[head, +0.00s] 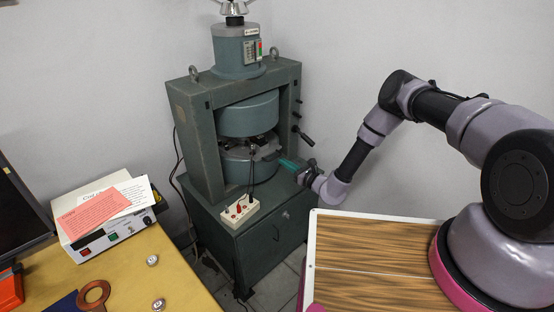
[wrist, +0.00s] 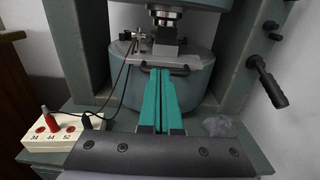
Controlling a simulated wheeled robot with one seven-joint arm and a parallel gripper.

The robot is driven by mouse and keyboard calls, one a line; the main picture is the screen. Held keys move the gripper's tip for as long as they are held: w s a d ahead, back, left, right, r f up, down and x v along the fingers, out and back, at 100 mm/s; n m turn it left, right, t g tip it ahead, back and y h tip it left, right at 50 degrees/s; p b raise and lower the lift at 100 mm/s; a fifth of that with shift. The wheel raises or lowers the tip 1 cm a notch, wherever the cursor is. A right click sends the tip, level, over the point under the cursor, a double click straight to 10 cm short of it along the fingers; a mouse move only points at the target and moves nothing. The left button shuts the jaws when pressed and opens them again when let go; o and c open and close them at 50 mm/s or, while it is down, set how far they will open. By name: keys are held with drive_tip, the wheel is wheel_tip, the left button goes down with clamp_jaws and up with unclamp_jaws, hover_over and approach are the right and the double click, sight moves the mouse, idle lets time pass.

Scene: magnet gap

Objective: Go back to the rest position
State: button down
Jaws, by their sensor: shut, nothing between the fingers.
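My gripper (head: 289,164) has long teal fingers and is at the right front of the green electromagnet (head: 195,100), near its lower pole. In the wrist view the two teal fingers (wrist: 161,82) lie side by side, shut and empty. Their tips point at the front of the lower pole (wrist: 190,88), just below a dark handle-like bar (wrist: 165,69). I cannot tell whether the tips touch it. My arm reaches in from the right, bent at the elbow.
A white socket box (head: 240,210) with cables sits on the cabinet's front ledge (head: 270,204). A black crank handle (head: 304,137) sticks out at the magnet's right. A yellow table (head: 120,270) with an instrument (head: 110,232) and papers stands at left. The wall side at right is clear.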

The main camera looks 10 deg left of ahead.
drive_tip(key=s+d+r+n+g, duration=0.2)
drive_tip(key=r+n+g, duration=0.25)
drive_tip(key=r, duration=0.75)
drive_tip(key=s+d+r+n+g+y, duration=0.15)
drive_tip(key=r+n+g, duration=0.35)
drive_tip(key=r, duration=0.7)
drive_tip(key=s+d+r+n+g, duration=0.25)
drive_tip(key=r+n, duration=0.35)
drive_tip(key=r, duration=0.5)
drive_tip(key=s+d+r+n+t+h, duration=0.3)
drive_tip(key=s+d+r+h, duration=0.4)
drive_tip(key=s+d+r, duration=0.4)
drive_tip(key=s+d+r+n+t+h, duration=0.3)
drive_tip(key=s+d+r+t+h, duration=0.2)
drive_tip(key=s+d+r, duration=0.6)
drive_tip(key=s+d+h, duration=0.1)
drive_tip(key=s+d, duration=0.1)
drive_tip(key=d, duration=0.4)
drive_tip(key=shift+s+d+h, duration=0.3)
drive_tip(key=shift+s+h, duration=0.05)
